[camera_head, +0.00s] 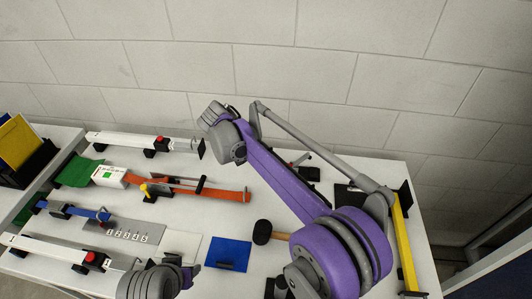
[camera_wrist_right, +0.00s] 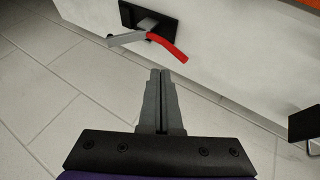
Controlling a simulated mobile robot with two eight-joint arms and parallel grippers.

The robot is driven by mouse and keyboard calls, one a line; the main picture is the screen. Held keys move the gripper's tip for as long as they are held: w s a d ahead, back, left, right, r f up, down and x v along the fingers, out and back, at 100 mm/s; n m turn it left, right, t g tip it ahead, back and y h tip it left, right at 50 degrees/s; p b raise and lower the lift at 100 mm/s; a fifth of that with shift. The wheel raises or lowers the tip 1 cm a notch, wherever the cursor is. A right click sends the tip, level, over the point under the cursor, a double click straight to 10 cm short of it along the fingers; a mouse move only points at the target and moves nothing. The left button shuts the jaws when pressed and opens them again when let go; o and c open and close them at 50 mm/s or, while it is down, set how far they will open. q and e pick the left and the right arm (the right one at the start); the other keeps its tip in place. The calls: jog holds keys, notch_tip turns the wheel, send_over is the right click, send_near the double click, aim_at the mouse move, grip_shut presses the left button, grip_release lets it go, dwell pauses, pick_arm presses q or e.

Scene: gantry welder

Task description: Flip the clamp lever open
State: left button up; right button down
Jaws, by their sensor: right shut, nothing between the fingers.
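In the right wrist view, the clamp has a black base plate (camera_wrist_right: 130,14) on the white surface, a grey arm (camera_wrist_right: 125,40) pointing left and a red lever (camera_wrist_right: 167,46) slanting down to the right. My right gripper (camera_wrist_right: 162,74) is shut and empty. Its fingertips appear just below the red lever in the picture; I see no clear contact, and the depth gap is hard to judge. In the head view a small lever with a red end (camera_head: 291,165), perhaps this clamp, shows behind my purple arm. The right fingers are hidden there.
The white table (camera_head: 215,215) holds white beams (camera_head: 130,140), an orange bar (camera_head: 225,194), a blue plate (camera_head: 228,252), a mallet (camera_head: 263,232) and a yellow bar (camera_head: 404,245). A block wall stands behind. Tiled floor (camera_wrist_right: 50,100) lies left of the clamp's surface in the wrist view.

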jog(key=v, duration=0.5)
jog(key=shift+a+r, duration=0.15)
jog(key=shift+r, duration=0.1)
jog(key=shift+w, duration=0.1)
